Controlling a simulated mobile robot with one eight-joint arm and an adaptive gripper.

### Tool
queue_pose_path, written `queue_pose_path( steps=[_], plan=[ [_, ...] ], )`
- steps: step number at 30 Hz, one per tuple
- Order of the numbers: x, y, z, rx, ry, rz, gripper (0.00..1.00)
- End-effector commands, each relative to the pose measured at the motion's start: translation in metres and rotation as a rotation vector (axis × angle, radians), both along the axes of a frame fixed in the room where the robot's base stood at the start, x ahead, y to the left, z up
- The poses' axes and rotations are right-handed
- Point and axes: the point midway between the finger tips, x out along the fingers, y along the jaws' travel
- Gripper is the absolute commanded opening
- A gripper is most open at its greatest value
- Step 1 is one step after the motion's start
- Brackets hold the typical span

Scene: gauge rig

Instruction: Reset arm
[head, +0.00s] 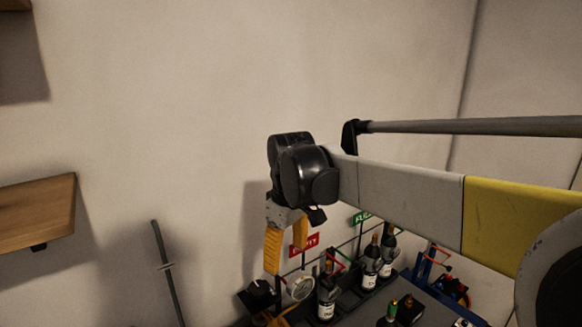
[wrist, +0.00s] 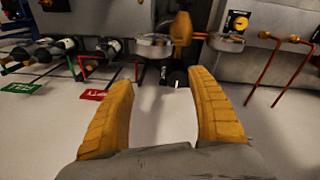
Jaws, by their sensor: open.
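My gripper (head: 286,250) hangs down from my outstretched arm in the head view, with yellow fingers, close to the wall and above the left end of the rig. In the wrist view my gripper (wrist: 163,110) has its two yellow fingers spread apart with nothing between them. A round gauge (head: 300,287) sits just below and right of the fingers in the head view. Dark bottles with white labels (head: 327,292) stand in a row to its right.
A red sign (head: 304,245) and a green sign (head: 362,217) are on the rig. A wooden shelf (head: 35,212) juts out at the left, and a thin grey pole (head: 167,270) stands by the wall. Red bent rods (wrist: 275,75) show at the right of the wrist view.

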Motion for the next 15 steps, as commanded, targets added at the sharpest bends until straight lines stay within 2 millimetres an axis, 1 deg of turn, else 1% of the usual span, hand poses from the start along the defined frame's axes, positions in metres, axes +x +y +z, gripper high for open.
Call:
queue_pose_path(
  steps=[1,3,5,6,8,9,11,12,15],
  plan=[
    [-0.015,-0.025,-0.008,0.017,-0.031,-0.068,0.68],
    [-0.032,-0.053,-0.012,0.044,-0.077,-0.162,0.68],
    [-0.049,-0.076,-0.018,0.066,-0.115,-0.242,0.68],
    [-0.061,-0.091,-0.023,0.083,-0.142,-0.294,0.68],
    [-0.079,-0.111,-0.033,0.107,-0.182,-0.373,0.68],
    [-0.091,-0.124,-0.041,0.123,-0.209,-0.426,0.68],
    [-0.111,-0.143,-0.055,0.148,-0.248,-0.503,0.68],
    [-0.123,-0.154,-0.065,0.166,-0.274,-0.555,0.68],
    [-0.153,-0.178,-0.093,0.207,-0.337,-0.67,0.68]
  ],
)
